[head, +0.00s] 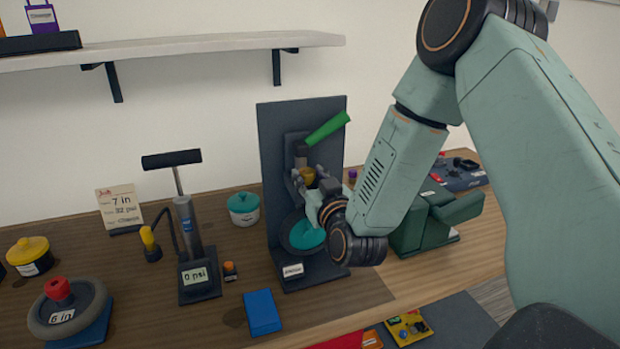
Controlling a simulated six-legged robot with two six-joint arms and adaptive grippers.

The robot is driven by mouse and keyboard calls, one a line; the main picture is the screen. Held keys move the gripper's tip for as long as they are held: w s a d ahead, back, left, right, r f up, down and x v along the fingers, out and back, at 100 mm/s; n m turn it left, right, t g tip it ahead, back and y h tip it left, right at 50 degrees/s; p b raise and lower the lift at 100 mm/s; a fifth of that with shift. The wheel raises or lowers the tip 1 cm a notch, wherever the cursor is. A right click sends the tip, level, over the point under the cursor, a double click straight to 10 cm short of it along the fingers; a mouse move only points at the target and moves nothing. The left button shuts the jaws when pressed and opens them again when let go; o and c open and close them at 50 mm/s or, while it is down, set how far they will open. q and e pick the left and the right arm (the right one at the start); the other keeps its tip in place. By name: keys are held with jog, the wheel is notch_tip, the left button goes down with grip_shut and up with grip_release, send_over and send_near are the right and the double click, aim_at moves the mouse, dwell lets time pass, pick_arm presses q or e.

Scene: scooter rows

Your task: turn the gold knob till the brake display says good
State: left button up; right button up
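The brake stand is a dark upright panel (275,150) on a dark base at the back of the bench. It carries a green lever (328,129), the gold knob (308,175) and a teal disc (306,236) below. My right gripper (312,184) reaches in from the right and its fingers are at the gold knob. The fingers partly hide the knob, and whether they are closed on it I cannot tell. A small white label (292,270) on the base is too small to read; no readable brake display shows. My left gripper is out of view.
A pump (188,225) reading "0 psi" stands left of the brake stand. A wheel (67,310), a yellow-lidded pot (30,255), a teal pot (243,208) and a blue block (262,312) are on the bench. A green machine (425,230) stands to the right, behind my arm.

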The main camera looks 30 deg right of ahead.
jog(key=o, duration=0.3)
jog(key=shift+s+r, duration=0.1)
jog(key=shift+s, duration=0.05)
jog(key=v, duration=0.7)
jog(key=shift+s, duration=0.1)
